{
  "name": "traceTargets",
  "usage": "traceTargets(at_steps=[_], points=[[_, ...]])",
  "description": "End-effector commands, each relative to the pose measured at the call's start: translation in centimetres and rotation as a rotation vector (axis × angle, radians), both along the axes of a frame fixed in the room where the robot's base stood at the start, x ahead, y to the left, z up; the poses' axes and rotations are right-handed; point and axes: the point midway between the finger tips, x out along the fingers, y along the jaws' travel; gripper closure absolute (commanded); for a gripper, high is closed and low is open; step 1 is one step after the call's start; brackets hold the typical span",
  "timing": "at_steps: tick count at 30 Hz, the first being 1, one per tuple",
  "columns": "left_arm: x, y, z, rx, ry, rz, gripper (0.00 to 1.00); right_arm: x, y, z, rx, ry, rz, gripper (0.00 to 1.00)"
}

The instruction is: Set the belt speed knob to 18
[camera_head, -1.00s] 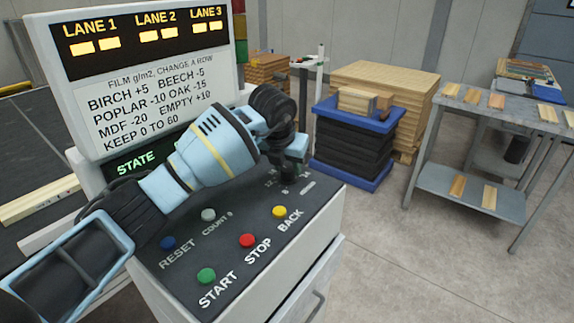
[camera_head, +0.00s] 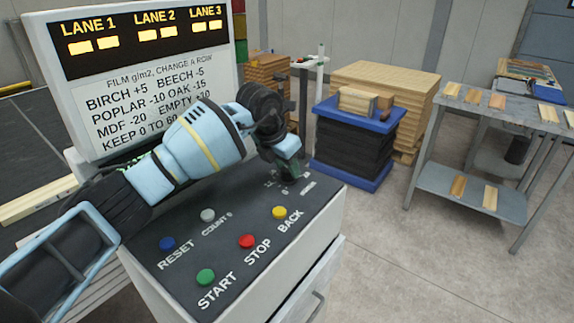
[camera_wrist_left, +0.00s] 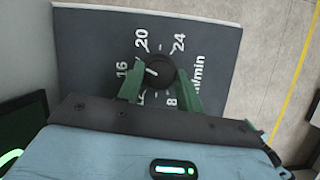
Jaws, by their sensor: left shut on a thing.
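The black belt speed knob (camera_wrist_left: 160,72) sits on the dark panel in the left wrist view, with 8, 12, 16, 20 and 24 around it and m/min beside it. A short white mark on its left part faces roughly the 16 side; I cannot read an exact value. My left gripper (camera_wrist_left: 158,88) is shut on the knob, one green finger on each side. In the head view my left gripper (camera_head: 286,174) reaches down to the panel's far right part and hides the knob there. My right gripper is not in view.
The control panel (camera_head: 232,262) carries blue, white, green, red and yellow buttons (camera_head: 279,212) in front of my gripper. A sign board (camera_head: 140,75) stands behind my arm. A blue-topped stack, wood piles and a grey table (camera_head: 470,190) stand at the right.

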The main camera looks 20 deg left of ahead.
Motion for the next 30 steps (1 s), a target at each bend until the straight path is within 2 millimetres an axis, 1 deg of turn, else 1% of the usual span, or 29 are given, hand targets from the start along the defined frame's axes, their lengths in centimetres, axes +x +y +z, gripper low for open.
traceTargets(at_steps=[1, 9, 23, 24, 29, 30], points=[[0.04, 0.14, -0.27, 0.002, 0.004, -0.023, 0.87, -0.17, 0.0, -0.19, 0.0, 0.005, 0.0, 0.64], [0.04, 0.09, -0.25, 0.001, 0.003, -0.118, 0.87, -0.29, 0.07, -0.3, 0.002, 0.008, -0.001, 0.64], [0.02, 0.08, -0.25, 0.002, 0.004, -0.138, 0.87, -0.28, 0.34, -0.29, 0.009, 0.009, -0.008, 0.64], [0.02, 0.09, -0.25, 0.001, 0.004, -0.137, 0.63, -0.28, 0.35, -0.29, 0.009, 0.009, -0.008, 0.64], [0.02, 0.08, -0.19, 0.001, 0.003, -0.137, 0.43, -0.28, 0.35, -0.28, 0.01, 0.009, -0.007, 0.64], [0.03, 0.07, -0.17, 0.002, 0.003, -0.136, 0.43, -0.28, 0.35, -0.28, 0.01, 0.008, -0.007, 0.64]])
